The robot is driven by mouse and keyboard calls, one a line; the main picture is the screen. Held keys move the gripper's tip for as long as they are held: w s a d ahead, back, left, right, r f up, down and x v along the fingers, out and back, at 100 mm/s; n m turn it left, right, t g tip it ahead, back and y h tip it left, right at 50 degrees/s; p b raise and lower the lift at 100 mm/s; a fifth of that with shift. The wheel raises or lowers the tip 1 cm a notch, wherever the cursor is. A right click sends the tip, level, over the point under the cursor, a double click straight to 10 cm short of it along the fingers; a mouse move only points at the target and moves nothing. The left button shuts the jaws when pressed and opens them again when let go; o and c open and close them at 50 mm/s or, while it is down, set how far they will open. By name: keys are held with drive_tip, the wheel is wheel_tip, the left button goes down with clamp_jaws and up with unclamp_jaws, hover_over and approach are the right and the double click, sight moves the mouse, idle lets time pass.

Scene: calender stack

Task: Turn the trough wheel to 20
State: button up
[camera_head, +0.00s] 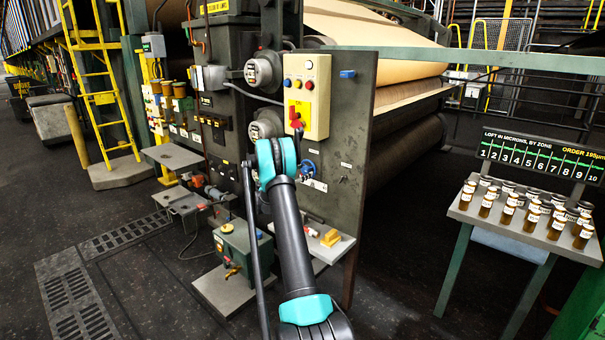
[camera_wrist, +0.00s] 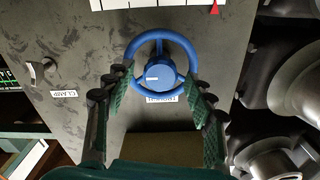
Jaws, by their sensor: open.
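The blue trough wheel (camera_wrist: 160,76) is on a dark grey panel in the wrist view, with a pale mark on its hub. A small white label (camera_wrist: 160,98) sits at its rim. In the head view the wheel (camera_head: 308,168) shows just right of my arm. My gripper (camera_wrist: 158,80) is open, its two green-padded fingers on either side of the wheel's lower half; whether they touch the rim I cannot tell. A white scale (camera_wrist: 165,4) with a red pointer (camera_wrist: 215,9) is cut off at the top edge; its numbers are unreadable.
A label (camera_wrist: 64,93) and dark knob (camera_wrist: 46,64) are left of the wheel. Grey machine parts (camera_wrist: 285,85) stand close on the right. A button box (camera_head: 306,95) is above the wheel, and a low shelf (camera_head: 318,243) with yellow blocks is below.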

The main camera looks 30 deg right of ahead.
drive_tip(key=shift+c, duration=0.5)
drive_tip(key=c, duration=1.1)
drive_tip(key=shift+o, duration=0.2)
drive_tip(key=shift+n, duration=0.4)
